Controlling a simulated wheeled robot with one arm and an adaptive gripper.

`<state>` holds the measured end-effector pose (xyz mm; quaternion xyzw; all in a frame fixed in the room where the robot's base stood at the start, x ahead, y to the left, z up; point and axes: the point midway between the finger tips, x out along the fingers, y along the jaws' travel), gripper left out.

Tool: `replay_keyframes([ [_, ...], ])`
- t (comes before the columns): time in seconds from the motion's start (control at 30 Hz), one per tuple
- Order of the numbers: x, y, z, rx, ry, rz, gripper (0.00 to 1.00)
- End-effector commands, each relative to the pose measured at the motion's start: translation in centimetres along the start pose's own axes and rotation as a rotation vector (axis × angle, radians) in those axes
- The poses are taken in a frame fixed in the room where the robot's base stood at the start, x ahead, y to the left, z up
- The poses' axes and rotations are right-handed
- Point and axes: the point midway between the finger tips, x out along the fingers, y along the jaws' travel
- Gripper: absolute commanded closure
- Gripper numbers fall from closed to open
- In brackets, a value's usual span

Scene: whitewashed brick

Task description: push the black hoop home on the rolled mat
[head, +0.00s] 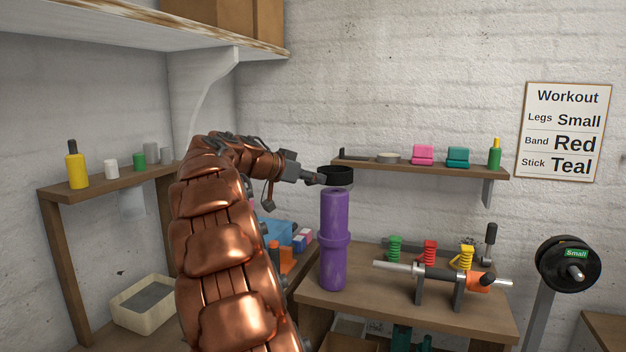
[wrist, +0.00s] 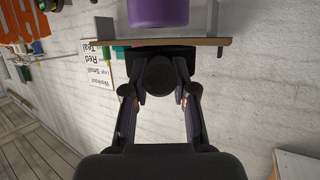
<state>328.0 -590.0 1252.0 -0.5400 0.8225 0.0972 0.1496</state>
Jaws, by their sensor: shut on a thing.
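The purple rolled mat (head: 334,215) stands upright on the wooden table, with a thicker purple band around its middle. My gripper (head: 318,178) is shut on the black hoop (head: 340,177), at the height of the mat's top end. The hoop looks roughly level and sits right over or at the top of the mat; I cannot tell whether they touch. In the wrist view my gripper (wrist: 160,88) has its fingers at the dark hoop (wrist: 160,53), and part of the purple mat (wrist: 158,12) shows beyond it. The hoop's far side is hidden there.
The table (head: 400,310) also bears a bar on a stand (head: 440,275) and several coloured springs, right of the mat. A wall shelf (head: 420,168) with small items is close behind the hoop. A weight stand (head: 568,268) is at right.

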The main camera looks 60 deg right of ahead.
Motion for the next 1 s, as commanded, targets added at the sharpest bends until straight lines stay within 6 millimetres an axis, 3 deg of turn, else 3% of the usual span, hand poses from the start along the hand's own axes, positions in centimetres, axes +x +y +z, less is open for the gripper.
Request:
replay_keyframes([
  [0.17,0.6,0.0,1.6,0.0,0.0,0.0,1.0],
  [0.43,0.5,0.0,1.2,0.0,0.0,0.0,1.0],
  [1.0,0.9,0.0,2.3,0.0,0.0,0.0,1.0],
])
